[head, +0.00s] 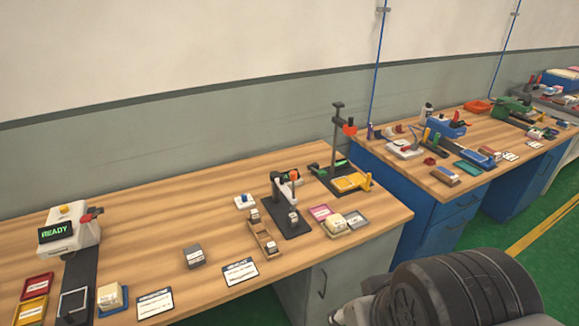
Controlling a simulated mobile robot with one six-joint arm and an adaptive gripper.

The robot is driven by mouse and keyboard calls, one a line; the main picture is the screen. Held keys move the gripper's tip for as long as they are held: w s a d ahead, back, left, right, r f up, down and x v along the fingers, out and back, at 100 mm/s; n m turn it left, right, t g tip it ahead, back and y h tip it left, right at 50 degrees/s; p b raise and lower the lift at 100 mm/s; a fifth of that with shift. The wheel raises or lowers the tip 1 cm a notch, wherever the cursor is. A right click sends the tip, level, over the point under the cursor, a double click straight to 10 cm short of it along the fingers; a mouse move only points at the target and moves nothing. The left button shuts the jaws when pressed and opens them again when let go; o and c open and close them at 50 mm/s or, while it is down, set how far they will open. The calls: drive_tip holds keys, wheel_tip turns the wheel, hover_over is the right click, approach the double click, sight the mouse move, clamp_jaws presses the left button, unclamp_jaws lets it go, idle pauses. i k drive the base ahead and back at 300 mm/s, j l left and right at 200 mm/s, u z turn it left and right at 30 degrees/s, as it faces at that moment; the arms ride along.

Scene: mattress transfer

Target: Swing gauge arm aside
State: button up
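A small fixture (293,222) with a black base, a pale upright and an orange-red tip stands near the right part of the near wooden table. Behind it, a taller stand (337,135) has a black post, a short crossbar, a red knob and a yellow part at its foot. I cannot tell for sure which one carries the gauge arm, or how that arm is turned. A large dark ribbed cylindrical part of my own body fills the lower right. My gripper's fingers do not show.
Small trays and blocks lie around the fixture on the near table (150,225). A white device (66,230) reading READY stands at the left. The table's middle back is clear. A second bench (490,137) with blue drawers and many tools stands at the right.

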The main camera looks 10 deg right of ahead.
sight(275, 176)
drive_tip(key=i, duration=0.65)
drive_tip(key=i+j, duration=0.15)
drive_tip(key=i, duration=0.5)
